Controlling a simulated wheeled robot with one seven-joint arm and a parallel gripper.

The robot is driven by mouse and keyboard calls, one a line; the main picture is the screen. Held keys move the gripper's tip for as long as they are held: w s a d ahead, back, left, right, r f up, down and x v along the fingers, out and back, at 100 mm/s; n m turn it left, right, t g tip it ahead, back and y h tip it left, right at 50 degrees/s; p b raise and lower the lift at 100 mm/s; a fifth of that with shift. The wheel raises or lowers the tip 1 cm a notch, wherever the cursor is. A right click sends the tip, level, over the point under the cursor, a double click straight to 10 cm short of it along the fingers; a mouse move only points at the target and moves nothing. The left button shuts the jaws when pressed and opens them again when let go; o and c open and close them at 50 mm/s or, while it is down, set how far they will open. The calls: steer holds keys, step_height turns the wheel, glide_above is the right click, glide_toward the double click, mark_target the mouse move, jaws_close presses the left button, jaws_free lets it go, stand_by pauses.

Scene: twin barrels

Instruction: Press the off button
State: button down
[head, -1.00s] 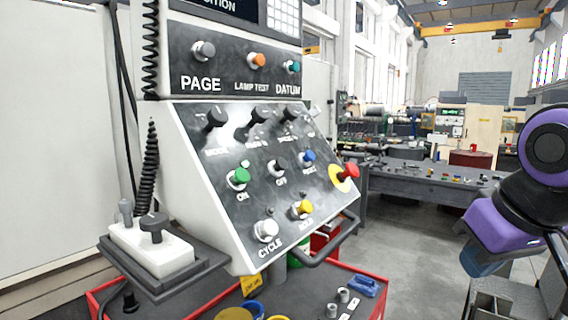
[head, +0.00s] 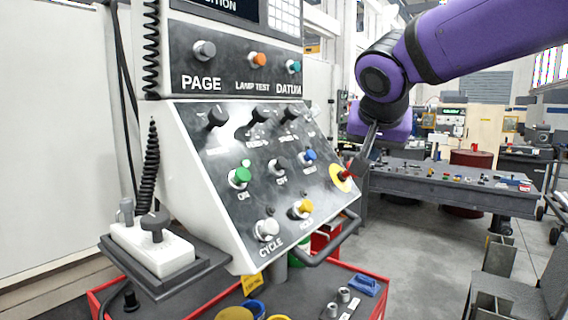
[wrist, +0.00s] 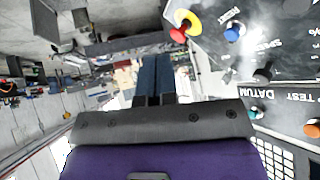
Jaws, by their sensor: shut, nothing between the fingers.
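The off button (head: 279,168) is a small black button on the sloped panel in the head view, labelled OFF. It sits between the green ON button (head: 239,177) and a blue button (head: 309,156). My gripper (head: 358,171) is shut and empty. In the head view it overlaps the red knob on the yellow disc at the panel's right edge, right of the off button. In the wrist view my gripper's closed fingers (wrist: 155,58) point beside the panel, apart from the off button.
The red knob (wrist: 180,33) on its yellow disc lies between my fingers and the other buttons in the wrist view. Black selector knobs (head: 257,117) line the panel above. A dark handle bar (head: 318,245) runs below. A workbench (head: 440,184) stands behind right.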

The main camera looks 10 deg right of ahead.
mark_target(281, 165)
steer(key=w+a+r+m+t, duration=0.1)
steer(key=w+a+r+m, duration=0.1)
steer(key=w+a, duration=0.5)
steer(key=shift+w+r+t, duration=0.4)
steer(key=shift+w+r, duration=0.15)
steer(key=shift+w, duration=0.15)
steer(key=shift+a+f, duration=0.1)
steer(key=shift+a, duration=0.05)
steer(key=w+a+f, duration=0.4)
steer(key=w+f, duration=0.1)
steer(key=shift+a+f, duration=0.15)
steer(key=shift+a, duration=0.2)
stand_by(1.5)
steer(key=shift+w+a+f, duration=0.2)
steer(key=shift+a+f, duration=0.05)
steer(key=shift+a, duration=0.05)
steer(key=shift+w+a+f, duration=0.25)
steer(key=shift+f, duration=0.05)
stand_by(1.1)
stand_by(0.3)
steer(key=shift+s+d+r, duration=0.5)
steer(key=shift+d+r, duration=0.05)
